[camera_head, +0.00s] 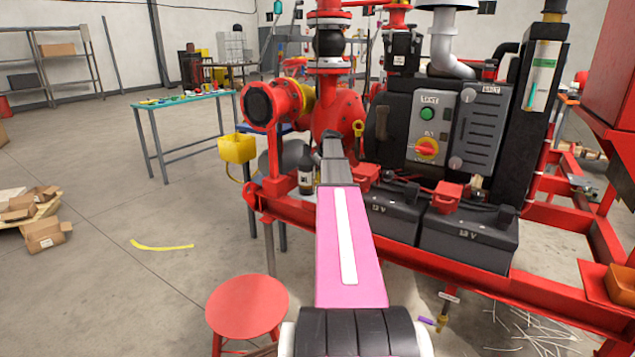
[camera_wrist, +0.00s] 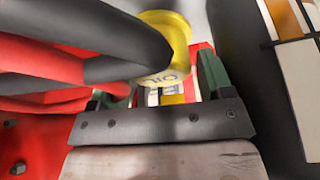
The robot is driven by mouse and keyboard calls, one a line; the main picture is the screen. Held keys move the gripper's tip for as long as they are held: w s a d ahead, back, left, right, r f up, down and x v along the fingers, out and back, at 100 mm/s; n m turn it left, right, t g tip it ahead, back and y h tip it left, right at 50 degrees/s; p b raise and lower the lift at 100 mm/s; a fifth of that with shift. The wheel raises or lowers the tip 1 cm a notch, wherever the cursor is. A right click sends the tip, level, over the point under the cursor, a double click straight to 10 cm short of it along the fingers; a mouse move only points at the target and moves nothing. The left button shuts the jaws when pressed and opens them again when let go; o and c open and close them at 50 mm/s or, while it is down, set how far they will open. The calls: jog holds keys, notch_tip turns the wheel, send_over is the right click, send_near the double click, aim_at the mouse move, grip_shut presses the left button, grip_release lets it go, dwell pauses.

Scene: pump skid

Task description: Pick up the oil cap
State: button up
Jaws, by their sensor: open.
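The yellow oil cap (camera_wrist: 168,45), marked with the letters OIL, is in the upper middle of the wrist view. In the head view a small yellow cap-like part (camera_head: 358,128) stands just right of my gripper's tip, by the red pump; I take it to be the same cap. My gripper (camera_wrist: 165,86) is open, with a green-sided finger on each side. The cap lies ahead of the fingers and partly between them in the picture; I cannot tell how far off it is. In the head view my gripper (camera_head: 333,146) is mostly seen from behind.
Thick black and red hoses (camera_wrist: 80,50) run close to the left finger. A dark rounded body (camera_wrist: 250,70) is close on the right. In the head view, a dark bottle (camera_head: 306,170) stands left of my gripper, and black batteries (camera_head: 470,240) sit at the right.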

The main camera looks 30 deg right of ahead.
jog(key=shift+x, duration=0.75)
jog(key=c, duration=0.8)
jog(key=shift+r, duration=0.1)
notch_tip(320, 180, up, 18)
jog(key=shift+f, duration=0.1)
